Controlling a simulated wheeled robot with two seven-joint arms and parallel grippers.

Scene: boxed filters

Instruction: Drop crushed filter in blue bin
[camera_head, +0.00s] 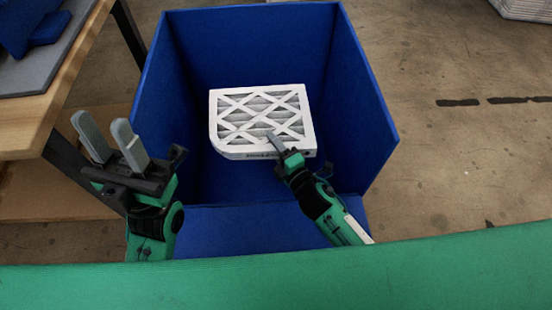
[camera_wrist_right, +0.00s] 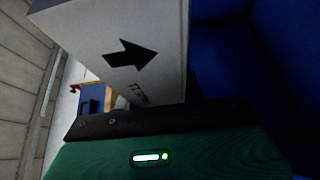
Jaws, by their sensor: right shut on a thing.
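The crushed filter (camera_head: 262,120) is a white cardboard-framed panel with a lattice face and a cut or crushed lower-left corner. My right gripper (camera_head: 276,146) is shut on its near edge and holds it over the open blue bin (camera_head: 365,140). In the right wrist view the filter's white side (camera_wrist_right: 125,50) with a black arrow fills the space above the gripper; the fingertips are hidden there. My left gripper (camera_head: 108,138) is open and empty, its two grey fingers pointing up at the bin's left side.
A wooden table (camera_head: 50,105) with a grey mat and a blue object (camera_head: 47,28) stands at the left. Concrete floor (camera_head: 450,150) lies to the right of the bin. A white stack (camera_head: 522,9) is at the top right.

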